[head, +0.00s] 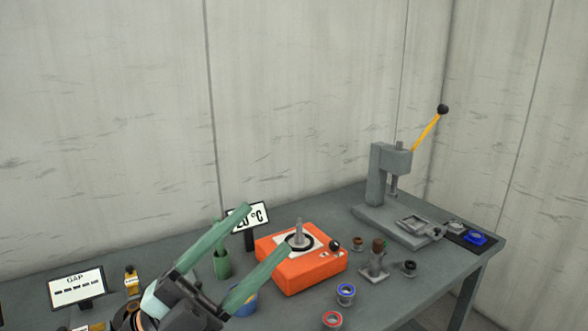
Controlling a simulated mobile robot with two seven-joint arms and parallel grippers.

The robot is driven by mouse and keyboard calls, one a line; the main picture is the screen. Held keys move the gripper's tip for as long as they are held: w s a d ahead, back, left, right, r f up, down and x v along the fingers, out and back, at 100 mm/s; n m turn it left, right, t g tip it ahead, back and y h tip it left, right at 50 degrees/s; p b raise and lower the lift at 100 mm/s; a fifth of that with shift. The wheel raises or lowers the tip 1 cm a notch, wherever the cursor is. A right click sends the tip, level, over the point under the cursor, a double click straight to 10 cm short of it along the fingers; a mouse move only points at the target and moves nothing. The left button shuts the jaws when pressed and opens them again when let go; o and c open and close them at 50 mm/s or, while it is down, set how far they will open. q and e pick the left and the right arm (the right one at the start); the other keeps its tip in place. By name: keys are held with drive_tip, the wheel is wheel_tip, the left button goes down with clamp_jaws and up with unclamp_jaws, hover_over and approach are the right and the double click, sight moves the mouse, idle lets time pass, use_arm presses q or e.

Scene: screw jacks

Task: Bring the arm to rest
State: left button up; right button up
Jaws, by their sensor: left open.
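My left gripper (263,228) comes in at the bottom of the head view, with its two long green fingers spread wide apart. My right gripper is not in view.
The grey bench (440,258) holds an orange box (312,274) with a grey cone, right beside the fingers in the picture. A temperature sign (256,217), a GAP display (77,288), a blue ring (346,295), a red-rimmed ring (332,320) and a lever press (378,178) stand around.

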use_arm(q)
drive_tip(key=w+a+f+n+t+y, duration=0.7)
drive_tip(key=a+f+n+t+y, duration=0.3)
drive_tip(key=n+y, duration=0.75)
drive_tip(key=s+a+f+n+g+y, duration=0.1)
drive_tip(key=s+a+f+n+g, duration=0.1)
drive_tip(key=f, duration=0.6)
drive_tip(key=s+a+f+n+g+y, duration=0.2)
drive_tip(key=s+a+f+g, duration=0.1)
drive_tip(key=f+g, duration=0.3)
drive_tip(key=s+a+f+n+g+y, duration=0.2)
drive_tip(key=s+f+g, duration=0.2)
drive_tip(key=f, duration=0.6)
drive_tip(key=shift+s+a+f+n+g, duration=0.25)
drive_tip(key=shift+f+g, duration=0.05)
drive_tip(key=shift+g, duration=0.1)
drive_tip(key=s+d+f+g+h, duration=0.1)
drive_tip(key=s+f+g, duration=0.6)
drive_tip(key=s, duration=0.6)
drive_tip(key=w+d+f+t+h+b, duration=0.1)
drive_tip(key=w+d+f+t+b, duration=0.1)
drive_tip(key=f, duration=0.6)
drive_tip(key=w+d+f+t+h+b, duration=0.1)
drive_tip(key=f+t, duration=0.3)
drive_tip(key=f, duration=0.4)
drive_tip(key=shift+w+d+f+b, duration=0.35)
drive_tip(key=shift+w+d+b, duration=0.4)
drive_tip(key=shift+b, duration=0.15)
